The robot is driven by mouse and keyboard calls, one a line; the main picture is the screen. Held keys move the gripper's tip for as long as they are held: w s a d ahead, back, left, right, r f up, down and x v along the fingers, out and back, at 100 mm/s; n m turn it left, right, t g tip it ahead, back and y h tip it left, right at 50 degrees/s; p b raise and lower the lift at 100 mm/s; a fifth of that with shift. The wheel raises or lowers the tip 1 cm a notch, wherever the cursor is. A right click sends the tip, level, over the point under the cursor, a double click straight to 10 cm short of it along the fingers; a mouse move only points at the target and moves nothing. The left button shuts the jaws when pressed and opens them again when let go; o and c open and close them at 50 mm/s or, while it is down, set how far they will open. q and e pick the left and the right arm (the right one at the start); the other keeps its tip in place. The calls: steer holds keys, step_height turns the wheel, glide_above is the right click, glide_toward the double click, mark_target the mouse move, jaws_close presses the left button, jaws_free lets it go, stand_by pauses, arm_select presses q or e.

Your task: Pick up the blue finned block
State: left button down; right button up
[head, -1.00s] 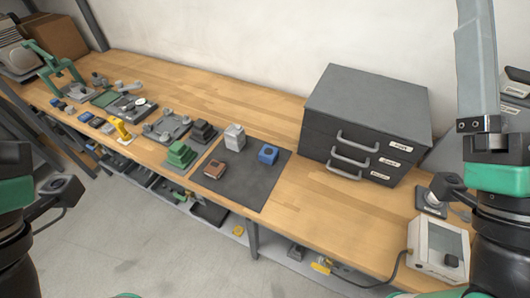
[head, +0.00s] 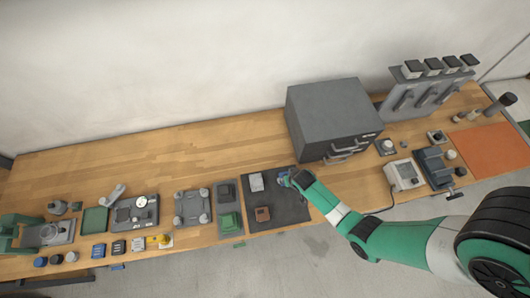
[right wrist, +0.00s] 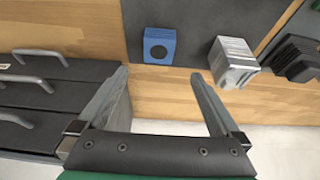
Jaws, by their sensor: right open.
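The blue finned block (right wrist: 159,46) lies on the dark mat (right wrist: 188,18), near the mat's edge, with a round dark hole in the face I see. My right gripper (right wrist: 160,80) is open and empty, and in the right wrist view the block shows beyond and between its two fingers, apart from them. In the head view the right gripper (head: 286,178) is over the right part of the mat and hides most of the block. My left gripper is not in view.
A silver-grey block (right wrist: 233,60) stands right of the blue block in the wrist view, and a dark finned block (right wrist: 293,58) lies beyond it. A brown block (head: 262,214) is on the same mat. A grey drawer cabinet (head: 325,112) stands close by the gripper.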

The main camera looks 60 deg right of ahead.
steer(key=b+x, duration=0.1)
steer(key=x, duration=0.1)
steer(key=b+x, duration=0.3)
steer(key=x, duration=0.1)
steer(key=shift+s+d+b, duration=0.15)
steer(key=shift+s+b, duration=0.2)
steer(key=shift+w+d+f, duration=0.1)
steer(key=shift+w+f, duration=0.1)
steer(key=shift+f, duration=0.1)
steer(key=b+x, duration=0.3)
steer(key=x, duration=0.2)
steer(key=shift+w+f, duration=0.1)
steer(key=shift+f, duration=0.05)
steer(key=c, duration=1.5)
steer(key=shift+r, duration=0.25)
